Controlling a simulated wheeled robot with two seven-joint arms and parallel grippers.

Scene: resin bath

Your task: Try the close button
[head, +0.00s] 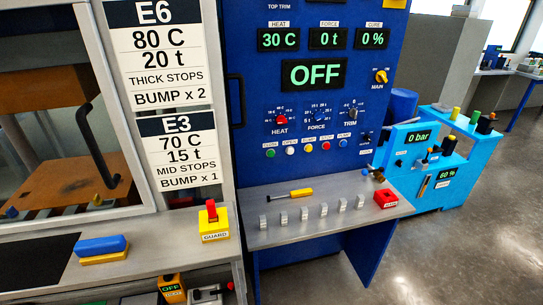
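A row of small buttons sits low on the blue control panel (245,75). The leftmost is a green button (270,153); the tiny label above it seems to read CLOSE. To its right are a white button (290,150), a yellow button (308,148), a red button (326,146) and a blue button (343,143). The large display (314,73) reads OFF. The smaller displays read 30 C, 0 t and 0 %. The yellow MAIN knob (381,76) is at the upper right. Neither of my grippers is in view.
A grey shelf (350,222) below the panel holds a yellow-handled tool (288,195), several small metal blocks and a red block (386,198). A yellow GUARD box (214,225) with a red switch stands left. A light-blue pump unit (425,160) reads 0 bar. Panel front is unobstructed.

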